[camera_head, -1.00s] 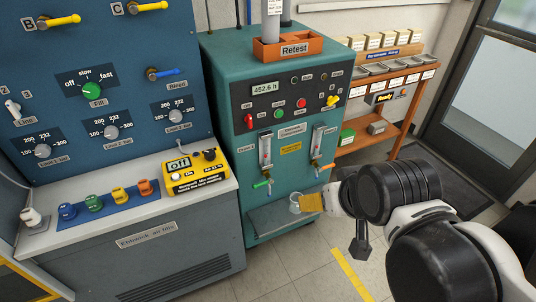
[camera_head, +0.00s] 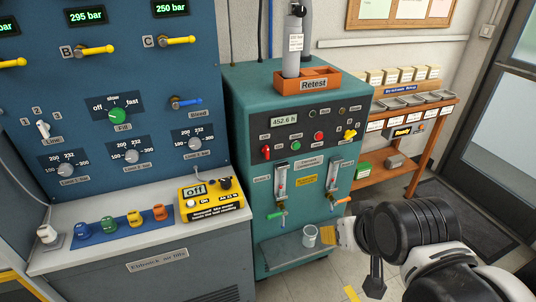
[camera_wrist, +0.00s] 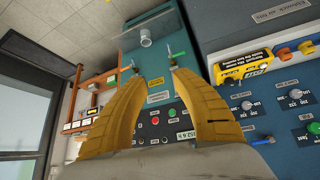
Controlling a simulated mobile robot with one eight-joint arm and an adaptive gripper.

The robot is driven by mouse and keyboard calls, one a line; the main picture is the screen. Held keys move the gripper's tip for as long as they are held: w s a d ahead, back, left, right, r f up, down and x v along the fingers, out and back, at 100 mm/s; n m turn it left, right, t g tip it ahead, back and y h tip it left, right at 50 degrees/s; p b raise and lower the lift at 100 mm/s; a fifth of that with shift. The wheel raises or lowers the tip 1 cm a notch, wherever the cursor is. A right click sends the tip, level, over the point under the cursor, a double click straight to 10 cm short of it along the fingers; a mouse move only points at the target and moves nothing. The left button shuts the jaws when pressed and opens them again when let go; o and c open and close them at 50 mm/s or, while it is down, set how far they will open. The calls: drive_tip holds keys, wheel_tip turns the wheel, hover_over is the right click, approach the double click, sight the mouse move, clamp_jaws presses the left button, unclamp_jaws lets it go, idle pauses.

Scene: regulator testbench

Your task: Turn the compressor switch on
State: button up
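The teal compressor cabinet (camera_head: 240,110) carries a dark control panel (camera_head: 290,149). A red lever switch (camera_head: 266,152) sits at the panel's left end and a yellow one (camera_head: 350,134) at its right end. Their small labels are unreadable, so I cannot tell which is the compressor switch. Between them are a green button (camera_head: 294,145) and a red button (camera_head: 318,136). My gripper (camera_wrist: 157,74) is open and empty, its yellow fingers spread before the cabinet in the wrist view. In the head view it (camera_head: 345,235) is low at the cabinet's front right, apart from the panel.
Two flowmeters with valves stick out below the panel. A clear cup (camera_head: 310,236) stands on the low tray (camera_head: 285,252). The blue filling panel (camera_head: 110,90) and yellow meter box (camera_head: 212,200) are at left. A wooden shelf (camera_head: 428,142) stands at right.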

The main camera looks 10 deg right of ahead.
drive_tip(key=w+a+r+n+t+y+p, duration=0.1)
drive_tip(key=w+a+t, duration=0.15)
drive_tip(key=w, duration=0.65)
drive_tip(key=w+a+r+n+t+y+p, duration=0.1)
drive_tip(key=w+a, duration=0.2)
drive_tip(key=w, duration=0.6)
drive_tip(key=t+y, duration=0.1)
drive_tip(key=t, duration=0.1)
approach(268, 152)
drive_tip(key=shift+n, duration=0.4)
drive_tip(key=b+x, duration=0.3)
drive_tip(key=x, duration=0.6)
drive_tip(key=shift+w+a+f, duration=0.1)
drive_tip(key=shift+w+f, duration=0.1)
drive_tip(key=shift+w, duration=0.15)
drive_tip(key=shift+w+a+f, duration=0.15)
drive_tip(key=shift+w, duration=0.45)
clamp_jaws()
